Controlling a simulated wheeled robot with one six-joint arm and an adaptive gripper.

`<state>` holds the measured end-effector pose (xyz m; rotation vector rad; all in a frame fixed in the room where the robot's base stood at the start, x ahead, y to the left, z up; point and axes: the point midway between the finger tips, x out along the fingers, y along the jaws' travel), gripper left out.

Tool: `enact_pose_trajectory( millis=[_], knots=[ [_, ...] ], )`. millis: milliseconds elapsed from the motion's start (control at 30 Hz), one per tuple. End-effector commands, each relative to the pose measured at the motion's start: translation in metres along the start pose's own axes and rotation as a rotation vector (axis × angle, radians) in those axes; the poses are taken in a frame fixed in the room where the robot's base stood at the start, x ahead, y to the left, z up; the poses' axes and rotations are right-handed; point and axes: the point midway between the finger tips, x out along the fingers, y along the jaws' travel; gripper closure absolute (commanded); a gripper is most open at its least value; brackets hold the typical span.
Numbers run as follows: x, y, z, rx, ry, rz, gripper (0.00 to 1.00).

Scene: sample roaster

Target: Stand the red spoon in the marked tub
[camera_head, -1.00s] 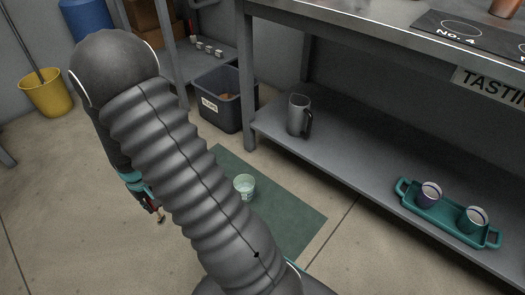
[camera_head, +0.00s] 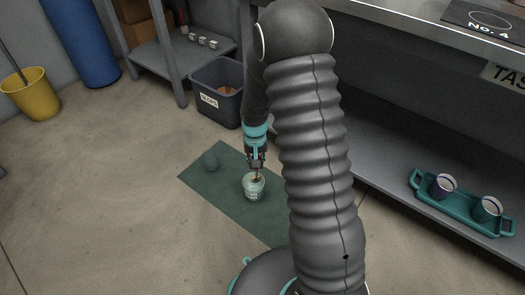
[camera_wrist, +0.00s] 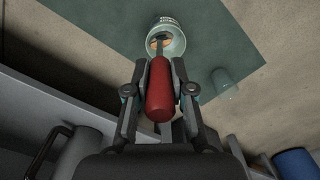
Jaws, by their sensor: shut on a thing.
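My gripper (camera_head: 256,160) points down over a pale green tub (camera_head: 254,191) on the dark green mat. In the wrist view my gripper (camera_wrist: 160,72) is shut on the red handle of the spoon (camera_wrist: 160,92). The spoon's thin dark end reaches over the mouth of the tub (camera_wrist: 179,46), which has dark marks on its outer wall and something brown inside. I cannot tell how deep the spoon's end is in the tub. The spoon is mostly hidden by my gripper in the head view.
A second, plain green cup-like thing (camera_head: 210,161) stands on the mat (camera_head: 225,190), apart from the tub. A grey bin (camera_head: 216,95) stands behind. A shelf on the right holds a teal tray (camera_head: 462,218) with two cups.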

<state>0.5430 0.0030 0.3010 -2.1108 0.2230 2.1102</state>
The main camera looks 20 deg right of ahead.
Motion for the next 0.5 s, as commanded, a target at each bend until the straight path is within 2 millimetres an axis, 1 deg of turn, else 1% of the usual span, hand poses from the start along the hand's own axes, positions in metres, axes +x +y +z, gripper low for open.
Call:
enact_pose_trajectory(
  millis=[500],
  knots=[
    [0.011, -0.006, -0.038, 0.998, 0.001, 0.000, 1.00]
  ],
)
